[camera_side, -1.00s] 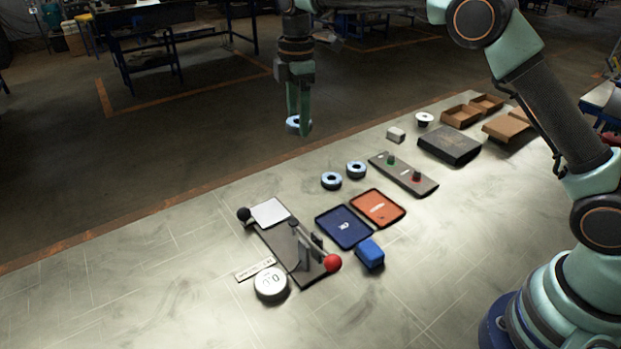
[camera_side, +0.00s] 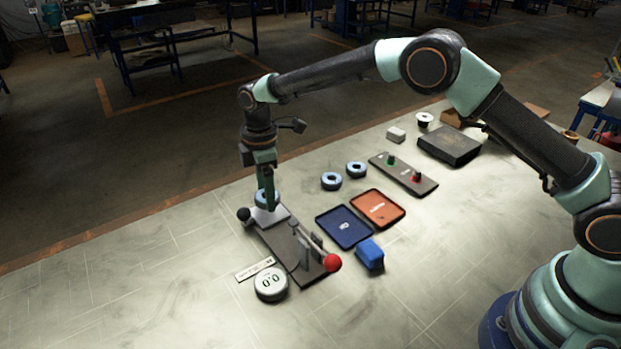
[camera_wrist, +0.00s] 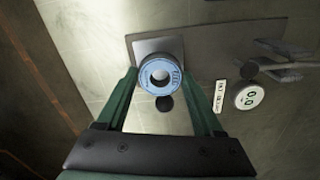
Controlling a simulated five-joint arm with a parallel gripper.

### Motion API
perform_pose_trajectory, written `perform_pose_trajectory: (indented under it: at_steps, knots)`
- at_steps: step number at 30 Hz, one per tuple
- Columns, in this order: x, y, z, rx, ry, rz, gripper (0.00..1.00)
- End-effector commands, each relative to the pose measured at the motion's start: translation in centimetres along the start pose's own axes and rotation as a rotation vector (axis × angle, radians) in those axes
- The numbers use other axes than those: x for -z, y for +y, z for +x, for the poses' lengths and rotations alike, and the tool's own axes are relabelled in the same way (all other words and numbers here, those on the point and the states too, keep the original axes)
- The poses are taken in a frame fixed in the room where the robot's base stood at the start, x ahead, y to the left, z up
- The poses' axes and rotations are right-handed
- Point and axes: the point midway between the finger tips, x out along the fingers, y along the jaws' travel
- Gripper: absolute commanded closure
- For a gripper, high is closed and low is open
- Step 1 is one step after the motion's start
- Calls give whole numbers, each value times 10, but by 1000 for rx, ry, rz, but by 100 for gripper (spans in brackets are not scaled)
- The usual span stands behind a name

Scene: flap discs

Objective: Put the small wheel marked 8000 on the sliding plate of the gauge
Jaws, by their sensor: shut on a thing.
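My gripper (camera_side: 266,198) is shut on a small blue-rimmed wheel (camera_side: 262,203) with a dark centre hole. In the wrist view the wheel (camera_wrist: 160,64) sits between the two green fingers; its marking is too small to read. The gauge (camera_side: 290,255) has a dark base, a silver sliding plate (camera_side: 274,216), a black knob (camera_side: 243,214) and a red ball (camera_side: 332,262) on its lever. The wheel is over the sliding plate in both views; I cannot tell whether it touches the plate. A round dial (camera_side: 270,283) reads 0.0.
Two more blue wheels (camera_side: 331,181) (camera_side: 356,169) lie behind the blue tray (camera_side: 343,228) and orange tray (camera_side: 377,208). A blue block (camera_side: 370,254) stands near the gauge. A panel with green and red buttons (camera_side: 403,175) and a dark box (camera_side: 449,146) lie farther right. The front left table is clear.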

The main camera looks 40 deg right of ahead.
Motion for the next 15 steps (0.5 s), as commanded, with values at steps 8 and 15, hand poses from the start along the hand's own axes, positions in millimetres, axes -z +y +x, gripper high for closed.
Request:
perform_pose_trajectory:
  at_steps: [8, 15]
  knots:
    - [0, 0, 17, 0, 0, 0, 90]
    - [0, 0, 18, -1, 0, 0, 90]
